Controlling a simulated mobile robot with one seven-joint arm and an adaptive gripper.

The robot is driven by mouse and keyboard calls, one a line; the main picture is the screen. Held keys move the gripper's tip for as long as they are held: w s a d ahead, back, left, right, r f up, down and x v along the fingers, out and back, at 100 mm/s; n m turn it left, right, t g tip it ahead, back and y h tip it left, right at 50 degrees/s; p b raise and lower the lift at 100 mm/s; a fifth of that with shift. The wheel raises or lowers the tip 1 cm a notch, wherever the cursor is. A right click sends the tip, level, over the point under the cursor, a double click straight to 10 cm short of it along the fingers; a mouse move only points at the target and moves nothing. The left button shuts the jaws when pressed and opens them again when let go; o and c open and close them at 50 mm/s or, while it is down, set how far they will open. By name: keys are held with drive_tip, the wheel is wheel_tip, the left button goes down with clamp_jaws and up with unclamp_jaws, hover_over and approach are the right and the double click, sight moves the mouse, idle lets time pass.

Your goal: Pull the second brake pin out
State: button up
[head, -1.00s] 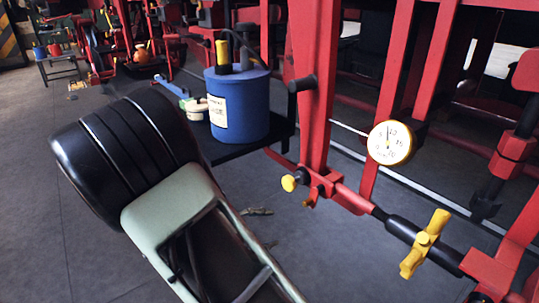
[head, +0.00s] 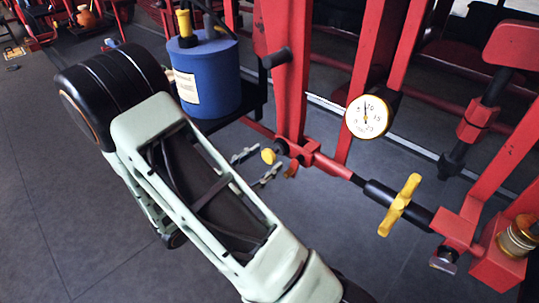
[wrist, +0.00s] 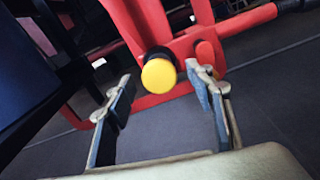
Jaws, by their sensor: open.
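A round yellow knob (head: 268,156) on a dark collar sticks out of the red bracket at the foot of a red post. I take it for the brake pin. My gripper (head: 264,162) is open, with its two grey fingers by the knob. In the wrist view, the yellow knob (wrist: 159,76) appears between the open fingertips of my gripper (wrist: 160,80), with gaps on both sides. I cannot tell how far the fingertips reach past it. The pin's shaft is hidden behind the knob.
A blue cylinder (head: 208,78) stands on a dark shelf left of the post. Grey floor is open at left.

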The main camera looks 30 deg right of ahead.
drive_tip(key=shift+x, duration=1.45)
drive_tip(key=shift+c, duration=0.5)
clamp_jaws()
